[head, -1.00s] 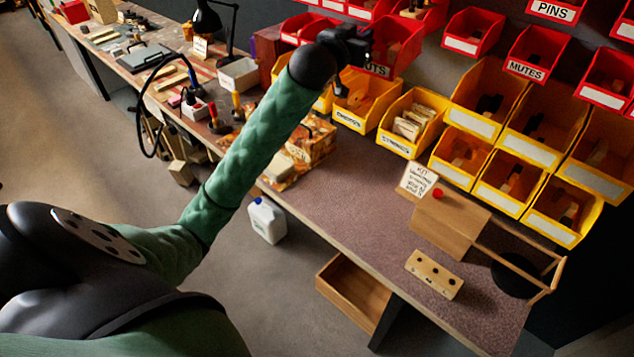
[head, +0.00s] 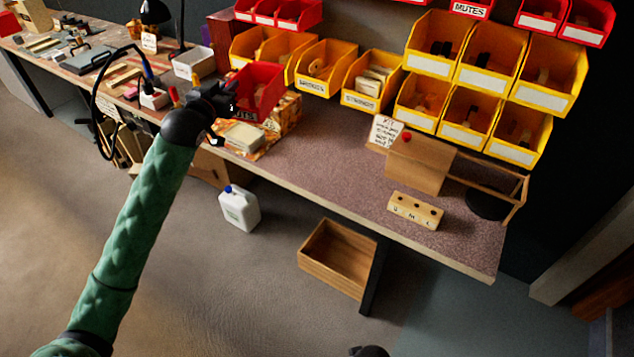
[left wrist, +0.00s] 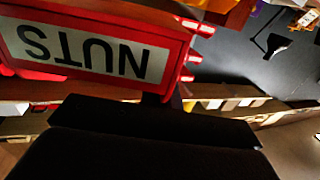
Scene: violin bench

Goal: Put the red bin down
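The red bin (head: 259,88) with a NUTS label is held by my left gripper (head: 224,100) in the head view. It appears over the left part of the bench (head: 320,150), in front of the yellow bins. Whether its underside touches anything is hidden. In the left wrist view, the bin's label (left wrist: 85,50) shows large and upside down, just beyond the dark gripper (left wrist: 155,112). The fingertips are mostly hidden, but the bin stays at them.
A patterned orange box (head: 275,128) and a pale block (head: 243,136) lie just below the red bin. Yellow bins (head: 370,82) line the back. A sign (head: 384,131), wooden box (head: 420,163) and holed block (head: 415,210) stand farther right. The bench's middle is bare.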

